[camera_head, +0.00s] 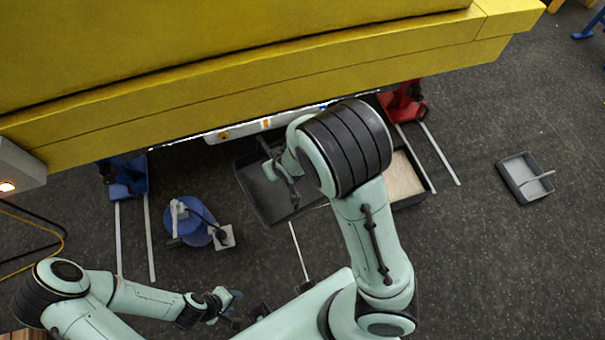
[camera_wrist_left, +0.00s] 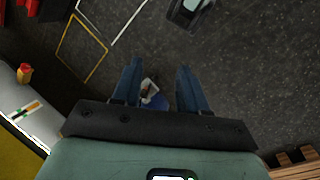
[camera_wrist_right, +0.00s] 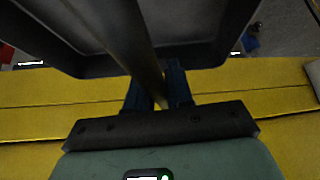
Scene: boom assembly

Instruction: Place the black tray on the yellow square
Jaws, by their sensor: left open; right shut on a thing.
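The black tray (camera_head: 250,192) is in the middle of the head view, just in front of the yellow machine. My right gripper (camera_head: 270,170) is shut on the bar of the tray, and the tray (camera_wrist_right: 90,25) fills the top of the right wrist view. Its height above the floor is hard to judge. My left gripper (camera_head: 237,306) is open and empty low in the head view; its fingers (camera_wrist_left: 160,84) are apart in the left wrist view. A yellow square outline (camera_wrist_left: 82,48) lies on the floor in the left wrist view. I cannot make it out in the head view.
The yellow machine body (camera_head: 250,80) spans the top. A blue canister (camera_head: 195,222) stands left of the tray. Red (camera_head: 403,103) and blue (camera_head: 128,178) stands are under the machine. A grey tray (camera_head: 508,185) lies on open floor at right. My right arm hides part of a pale-filled tray (camera_head: 405,178).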

